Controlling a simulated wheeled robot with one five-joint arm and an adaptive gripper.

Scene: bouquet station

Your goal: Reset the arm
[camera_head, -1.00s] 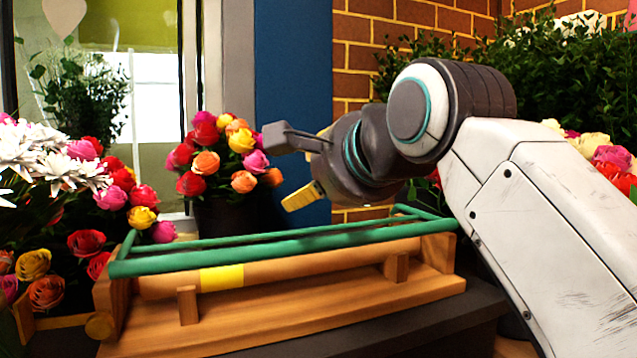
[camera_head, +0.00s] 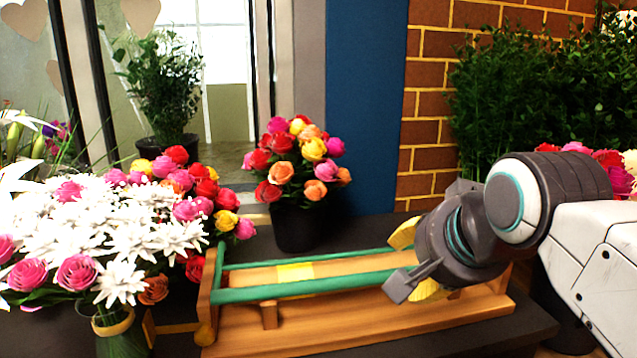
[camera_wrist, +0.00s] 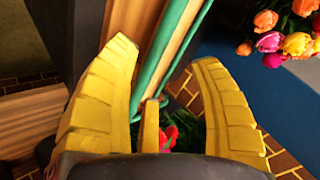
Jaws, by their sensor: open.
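My gripper (camera_head: 415,262) is at the right end of the wooden stand in the head view, in front of and over its green rail. In the wrist view my gripper (camera_wrist: 160,75) shows its yellow fingers spread wide, with nothing held between them. The arm comes in from the right edge of the head view, bent at a grey joint. One finger is partly hidden behind the wrist in the head view.
The wooden stand (camera_head: 370,325) with green rails (camera_head: 310,288) sits on a dark table. A dark pot of roses (camera_head: 297,228) stands behind it. White flowers and roses (camera_head: 110,235) crowd the left. A brick wall (camera_head: 432,110) and leafy plants (camera_head: 530,90) are behind right.

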